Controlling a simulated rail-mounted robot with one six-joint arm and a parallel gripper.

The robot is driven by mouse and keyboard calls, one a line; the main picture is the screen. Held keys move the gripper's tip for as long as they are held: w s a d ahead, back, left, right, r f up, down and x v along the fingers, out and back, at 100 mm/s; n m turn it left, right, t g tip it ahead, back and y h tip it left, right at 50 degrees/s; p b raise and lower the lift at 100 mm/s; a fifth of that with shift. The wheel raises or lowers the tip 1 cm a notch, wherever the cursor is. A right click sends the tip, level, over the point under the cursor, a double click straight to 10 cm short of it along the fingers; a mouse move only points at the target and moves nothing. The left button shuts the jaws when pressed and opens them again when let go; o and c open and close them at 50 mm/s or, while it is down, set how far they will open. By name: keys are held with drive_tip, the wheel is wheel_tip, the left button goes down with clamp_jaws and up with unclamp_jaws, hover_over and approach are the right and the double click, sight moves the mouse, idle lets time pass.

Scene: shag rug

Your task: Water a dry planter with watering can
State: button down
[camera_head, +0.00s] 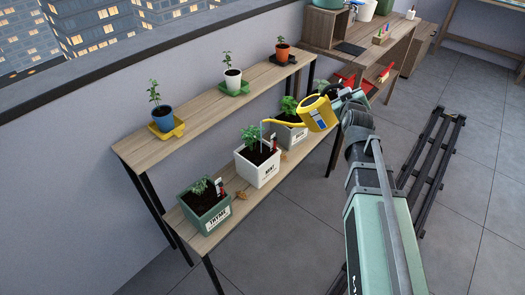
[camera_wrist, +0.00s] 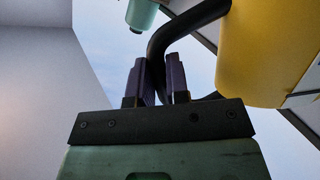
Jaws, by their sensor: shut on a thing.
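My gripper (camera_head: 343,98) is shut on the dark handle (camera_wrist: 190,25) of the yellow watering can (camera_head: 317,114). The can's yellow body (camera_wrist: 265,50) fills the upper right of the wrist view. It is held above the lower shelf, with its spout (camera_head: 283,121) pointing left over the white MINT planter (camera_head: 257,176). A thin pale-blue streak runs from the spout tip down toward this planter's soil. The green THYME planter (camera_head: 207,216) stands nearer on the same shelf. A grey planter (camera_head: 284,141) stands behind, partly hidden by the can, its label unclear.
The upper shelf (camera_head: 203,112) holds small plants in a blue pot (camera_head: 162,117), a white pot (camera_head: 233,79) and an orange pot (camera_head: 282,52). A wooden bench (camera_head: 400,45) stands behind. Dark rails (camera_head: 437,150) cross the floor at right.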

wheel_tip(320, 180, down, 6)
drive_tip(key=d+m+b, duration=0.2)
drive_tip(key=b, duration=0.3)
drive_tip(key=shift+y+b, duration=0.3)
drive_tip(key=shift+b, duration=0.1)
wheel_tip(320, 180, down, 10)
drive_tip(key=m+b, duration=0.3)
drive_tip(key=b, duration=0.7)
drive_tip(key=shift+d+f+m+y+b, duration=0.15)
drive_tip(key=shift+f+m+y+b, duration=0.15)
drive_tip(key=shift+m+y, duration=0.1)
drive_tip(key=shift+d+r, duration=0.1)
